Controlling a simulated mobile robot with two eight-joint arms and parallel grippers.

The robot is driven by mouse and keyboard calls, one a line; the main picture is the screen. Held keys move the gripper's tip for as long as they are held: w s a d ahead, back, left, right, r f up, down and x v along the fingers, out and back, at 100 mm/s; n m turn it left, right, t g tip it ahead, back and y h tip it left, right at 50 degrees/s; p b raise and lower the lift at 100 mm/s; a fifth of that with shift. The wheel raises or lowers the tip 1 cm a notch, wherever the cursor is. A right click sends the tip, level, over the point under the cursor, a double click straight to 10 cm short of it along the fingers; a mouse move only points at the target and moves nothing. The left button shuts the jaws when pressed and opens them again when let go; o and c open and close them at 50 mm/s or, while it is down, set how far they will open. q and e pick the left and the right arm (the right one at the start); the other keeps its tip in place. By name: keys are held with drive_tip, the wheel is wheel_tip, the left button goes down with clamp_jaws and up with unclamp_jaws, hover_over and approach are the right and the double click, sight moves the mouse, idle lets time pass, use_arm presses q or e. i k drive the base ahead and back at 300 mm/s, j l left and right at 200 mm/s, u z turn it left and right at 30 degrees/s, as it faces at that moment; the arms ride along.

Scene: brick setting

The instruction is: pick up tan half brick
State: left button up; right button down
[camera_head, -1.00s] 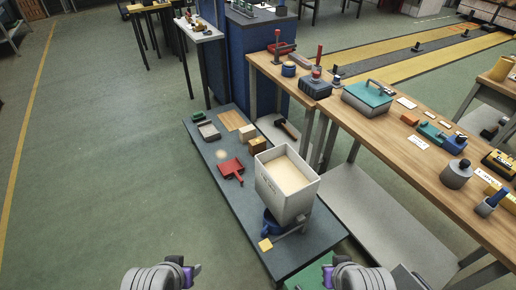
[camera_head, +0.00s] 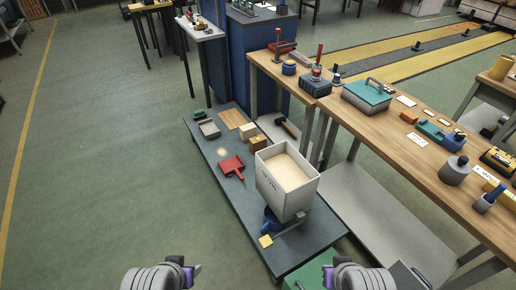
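Two small blocks stand side by side on the low dark grey platform (camera_head: 215,170). One is a pale tan block (camera_head: 247,130), and just in front of it is a browner block (camera_head: 257,144). They are too small for me to tell for sure which is the tan half brick. My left gripper (camera_head: 191,275) and my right gripper (camera_head: 333,276) show at the bottom edge, far from both blocks. Their fingers are mostly hidden, so I cannot see whether they are open.
A white bin (camera_head: 283,196) of pale powder stands on a blue-based scale (camera_head: 272,222) on the platform. A red dustpan (camera_head: 232,166), wooden board (camera_head: 232,118) and grey tray (camera_head: 209,130) lie nearby. A wooden workbench (camera_head: 400,135) stands right. The green floor (camera_head: 100,150) at left is clear.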

sight(259, 143)
drive_tip(key=k+l+z, duration=0.1)
drive_tip(key=k+z, duration=0.3)
drive_tip(key=k, duration=0.2)
drive_tip(key=z, duration=1.65)
drive_tip(key=j+z, duration=0.15)
drive_tip(key=j, duration=0.95)
drive_tip(key=i+j, duration=0.1)
drive_tip(key=j, duration=2.25)
drive_tip(key=i+j, duration=0.15)
drive_tip(key=j, duration=1)
